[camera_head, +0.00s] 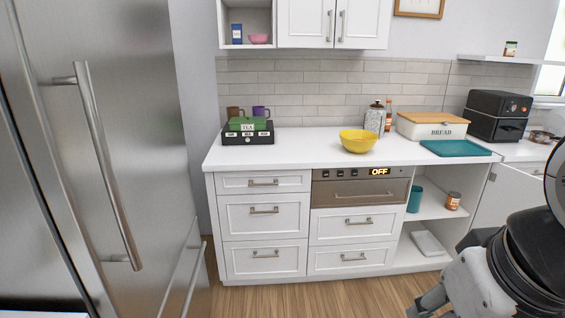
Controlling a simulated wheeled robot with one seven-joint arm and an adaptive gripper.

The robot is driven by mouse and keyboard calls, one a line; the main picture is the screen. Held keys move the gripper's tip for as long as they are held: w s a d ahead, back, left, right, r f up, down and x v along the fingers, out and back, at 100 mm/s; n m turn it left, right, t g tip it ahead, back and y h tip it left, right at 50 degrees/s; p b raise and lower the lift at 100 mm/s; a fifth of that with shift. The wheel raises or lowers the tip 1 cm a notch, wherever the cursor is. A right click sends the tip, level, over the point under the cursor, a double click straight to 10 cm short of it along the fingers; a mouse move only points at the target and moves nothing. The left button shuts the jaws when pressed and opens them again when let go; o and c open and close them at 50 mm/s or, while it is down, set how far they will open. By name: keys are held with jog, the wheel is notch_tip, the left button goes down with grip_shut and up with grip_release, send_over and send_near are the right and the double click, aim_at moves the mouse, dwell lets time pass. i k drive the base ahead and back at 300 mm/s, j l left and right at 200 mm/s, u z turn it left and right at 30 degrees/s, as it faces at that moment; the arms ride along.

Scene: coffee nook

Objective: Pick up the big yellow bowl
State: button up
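A big yellow bowl (358,142) stands upright on the white counter (300,146), above the built-in drawer unit with the "OFF" display. Nothing blocks my view of it, and I see no contents clearly. My arm comes in at the lower right of the head view. Part of my gripper (428,304) shows at the bottom edge, low in front of the cabinets and well away from the bowl. Its fingertips are cut off or too unclear to tell whether they are open or shut.
A tin and canister stand behind the bowl, the bread box (432,126) and a teal tray (456,148) to its right. A black tea organizer (248,137) with mugs is at left. The counter left of the bowl is clear. A steel fridge (95,160) fills the left side.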

aim_at(355, 147)
jog(key=i+l+z, duration=0.1)
jog(key=i+z, duration=0.2)
jog(key=i, duration=0.65)
jog(key=i+j+z, duration=0.3)
jog(key=i, duration=0.7)
jog(key=i+l+u, duration=0.1)
jog(key=i+u, duration=0.15)
jog(key=i, duration=0.25)
jog(key=i+l+u, duration=0.2)
jog(key=i, duration=0.3)
jog(key=i+l+u, duration=0.25)
jog(key=i, duration=0.25)
